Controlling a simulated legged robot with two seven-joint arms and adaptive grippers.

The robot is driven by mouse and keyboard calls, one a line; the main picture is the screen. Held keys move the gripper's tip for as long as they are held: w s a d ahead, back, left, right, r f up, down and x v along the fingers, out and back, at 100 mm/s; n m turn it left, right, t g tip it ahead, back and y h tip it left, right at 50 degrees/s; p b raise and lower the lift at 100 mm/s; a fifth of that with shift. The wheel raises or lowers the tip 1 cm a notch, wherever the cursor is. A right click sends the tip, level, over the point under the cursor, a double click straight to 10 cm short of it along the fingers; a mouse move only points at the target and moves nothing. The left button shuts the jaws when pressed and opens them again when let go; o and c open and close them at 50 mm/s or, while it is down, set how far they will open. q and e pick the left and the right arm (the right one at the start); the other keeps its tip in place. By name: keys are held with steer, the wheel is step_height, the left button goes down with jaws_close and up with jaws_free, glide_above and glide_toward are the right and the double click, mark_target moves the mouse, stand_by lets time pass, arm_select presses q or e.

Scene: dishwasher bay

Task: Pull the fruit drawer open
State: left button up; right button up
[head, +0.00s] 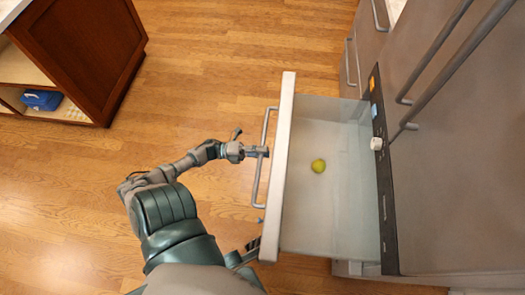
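The fruit drawer (335,225) is pulled out from the grey appliance, with its inside showing from above. A yellow-green fruit (318,165) lies on its floor. The drawer has a pale front panel (284,140) and a grey bar handle (257,187). My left gripper (262,151) is at the handle, around its upper half. Its fingers are too small to show whether they are closed on the bar. My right gripper (255,243) is partly visible low beside the drawer front, mostly hidden by my body.
The grey appliance (455,150) with long bar handles stands at the right. A brown wooden cabinet (80,50) with an open shelf holding a blue item (42,100) is at the upper left. The wooden floor (220,60) between them is clear.

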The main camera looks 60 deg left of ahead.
arm_select(q)
steer(key=shift+o, duration=0.8)
steer(key=shift+a, duration=0.1)
steer(key=v, duration=1.2)
steer(key=shift+w+f, duration=0.1)
steer(key=shift+w, duration=0.05)
